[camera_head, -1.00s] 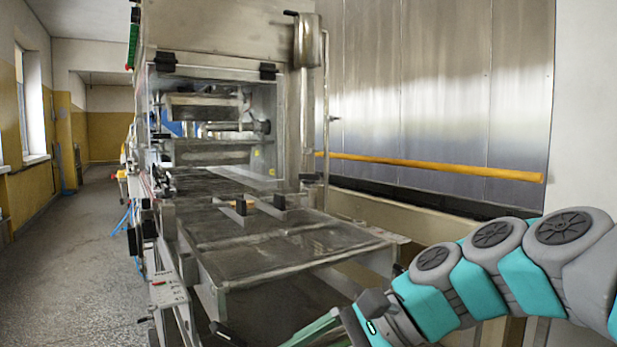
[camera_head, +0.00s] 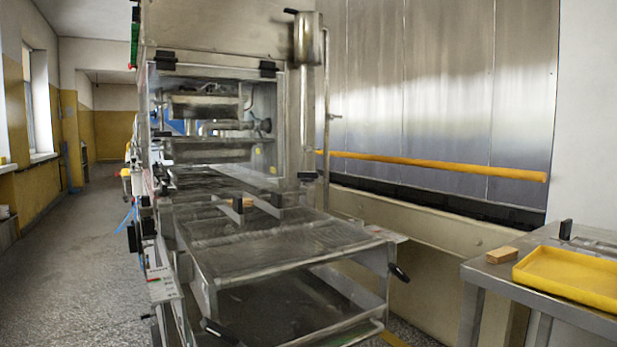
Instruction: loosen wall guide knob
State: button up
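The enrober (camera_head: 222,38) stands at centre left, with its wire mesh belt (camera_head: 290,242) reaching out towards me. A metal wall guide bar (camera_head: 244,178) runs over the far part of the mesh. I cannot tell for sure which piece is the guide knob. My gripper and arm are out of view.
A metal table (camera_head: 490,272) at the right holds a yellow tray (camera_head: 570,272), a wooden block (camera_head: 501,255) and a black upright piece (camera_head: 566,229). A black handle (camera_head: 399,273) sticks out right of the mesh frame. Floor (camera_head: 95,245) at left is clear.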

aim_at(307, 177)
jog(key=i+l+u, duration=0.1)
jog(key=l+u, duration=0.3)
jog(key=l, duration=0.2)
jog(key=l+u, duration=0.4)
jog(key=l, duration=0.2)
jog(key=k+l+u, duration=0.1)
jog(key=l+u, duration=0.25)
jog(key=l, duration=0.2)
